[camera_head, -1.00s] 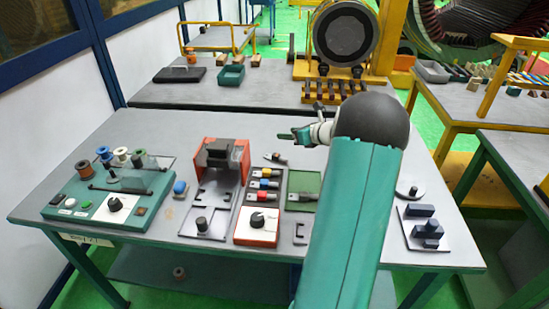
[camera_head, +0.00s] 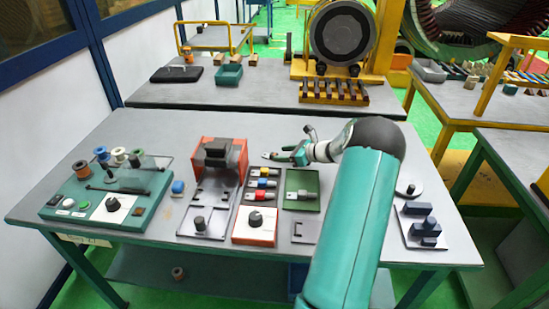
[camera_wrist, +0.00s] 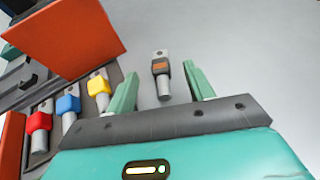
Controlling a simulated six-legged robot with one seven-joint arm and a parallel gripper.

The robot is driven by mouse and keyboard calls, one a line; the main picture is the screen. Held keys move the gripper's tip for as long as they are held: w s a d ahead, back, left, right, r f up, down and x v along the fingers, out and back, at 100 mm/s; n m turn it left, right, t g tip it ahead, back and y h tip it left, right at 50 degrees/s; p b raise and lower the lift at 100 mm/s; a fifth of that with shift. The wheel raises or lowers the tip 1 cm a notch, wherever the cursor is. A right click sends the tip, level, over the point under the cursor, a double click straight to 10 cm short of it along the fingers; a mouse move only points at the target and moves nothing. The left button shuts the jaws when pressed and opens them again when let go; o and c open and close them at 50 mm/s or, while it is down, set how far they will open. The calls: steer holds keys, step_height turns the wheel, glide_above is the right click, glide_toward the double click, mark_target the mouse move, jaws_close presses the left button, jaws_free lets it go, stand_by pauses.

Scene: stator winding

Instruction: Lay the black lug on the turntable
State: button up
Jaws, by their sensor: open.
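The black lug (camera_wrist: 161,75), with a grey metal tab and barrel and an orange mark on its black band, lies on the grey table. In the wrist view it is between the two teal fingers of my open gripper (camera_wrist: 160,68), with gaps on both sides. In the head view the lug (camera_head: 268,156) shows at the left of my gripper (camera_head: 288,155). Whether the fingers are down at its height cannot be told. A grey round disc with a dark knob (camera_head: 409,188), at the table's right, looks like the turntable.
Red, blue and yellow lugs (camera_wrist: 68,104) lie in a dark rack left of my gripper. An orange-red fixture (camera_head: 218,158) stands left of it. A green tray (camera_head: 313,182) holds a grey piece. Dark blocks (camera_head: 424,228) stand on a plate near the disc.

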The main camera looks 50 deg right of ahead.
mark_target(274, 154)
steer(key=x, duration=0.4)
steer(key=shift+w+a+f, duration=0.1)
steer(key=shift+w+f, duration=0.05)
steer(key=shift+w, duration=0.05)
jaws_close()
steer(key=shift+r, duration=0.45)
step_height(274, 154, up, 2)
steer(key=shift+r, duration=0.1)
steer(key=s+a+r, duration=0.9)
steer(key=s+r, duration=0.1)
steer(key=shift+s+a, duration=0.2)
steer(key=shift+s, duration=0.1)
steer(key=shift+f, duration=0.1)
